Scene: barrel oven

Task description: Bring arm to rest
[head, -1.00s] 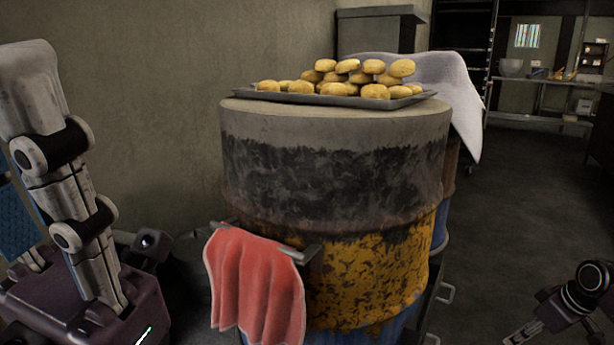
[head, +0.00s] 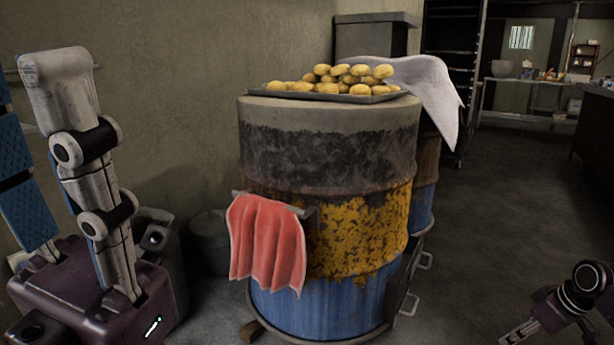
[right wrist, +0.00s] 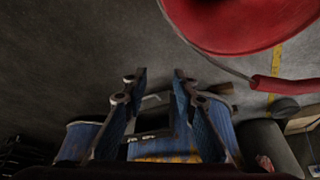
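My left gripper (head: 36,95) stands upright and close at the left of the head view. Its fingers are apart, with a blue pad visible on one and nothing seen between them. My right gripper (right wrist: 160,78) is open and empty in the right wrist view. Only part of my right arm shows at the lower right of the head view, low over the floor. The barrel oven (head: 330,155), grey, yellow and blue, stands upright between the arms, apart from both.
A tray (head: 372,98) piled with yellow buns sits on the barrel. A red cloth (head: 266,243) hangs from its side bar; a white cloth (head: 430,88) drapes behind. Floor (head: 500,220) to its right is clear. A red rounded object (right wrist: 240,22) shows in the wrist view.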

